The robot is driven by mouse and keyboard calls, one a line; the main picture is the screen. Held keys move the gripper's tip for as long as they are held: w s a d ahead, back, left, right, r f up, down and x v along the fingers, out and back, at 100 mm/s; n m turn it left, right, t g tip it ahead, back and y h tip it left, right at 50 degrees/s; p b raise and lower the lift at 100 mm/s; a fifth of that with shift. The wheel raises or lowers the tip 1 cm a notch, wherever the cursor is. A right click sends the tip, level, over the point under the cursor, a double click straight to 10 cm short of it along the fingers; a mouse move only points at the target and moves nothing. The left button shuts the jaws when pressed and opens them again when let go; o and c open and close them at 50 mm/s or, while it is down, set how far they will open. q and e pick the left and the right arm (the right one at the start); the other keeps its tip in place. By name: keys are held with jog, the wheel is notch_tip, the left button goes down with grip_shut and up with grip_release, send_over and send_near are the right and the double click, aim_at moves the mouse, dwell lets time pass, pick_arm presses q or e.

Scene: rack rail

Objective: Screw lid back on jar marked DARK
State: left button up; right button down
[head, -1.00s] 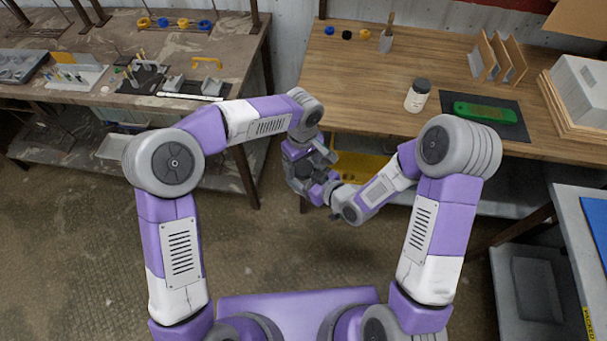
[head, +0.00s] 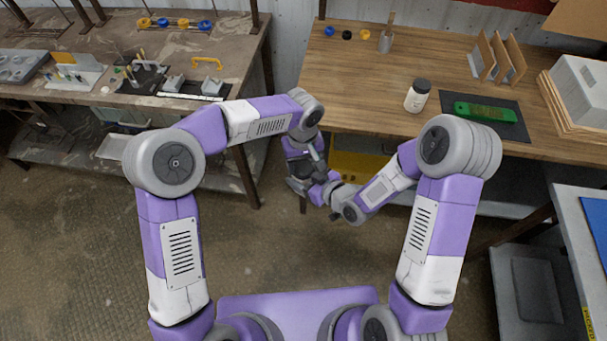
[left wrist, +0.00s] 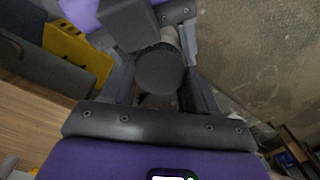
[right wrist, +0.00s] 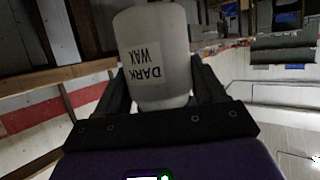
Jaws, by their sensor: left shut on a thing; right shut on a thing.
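The white jar (right wrist: 152,85) fills the middle of the right wrist view, between the fingers of my right gripper (right wrist: 160,95). Its label (right wrist: 146,65) reads DARK WAX, upside down in that picture. My left gripper (left wrist: 160,85) is shut on a round dark lid (left wrist: 160,72). A pale part of the jar (left wrist: 169,36) shows right behind the lid in the left wrist view. I cannot tell how far the lid is seated. In the head view, my left gripper (head: 308,172) and right gripper (head: 330,192) meet in front of the bench, with jar and lid hidden.
Another white jar (head: 417,96) with a dark lid stands on the wooden bench (head: 350,85); its label is unreadable here. A green object (head: 484,112) lies on a dark mat to its right. A yellow bin (head: 357,165) is below the bench, behind my grippers.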

pick_arm(q)
jog(key=m, duration=0.2)
jog(key=shift+m, duration=0.4)
jog(key=o, duration=1.2)
jog(key=shift+c, duration=0.2)
jog(key=shift+r, duration=2.3)
jog(key=shift+c, duration=0.5)
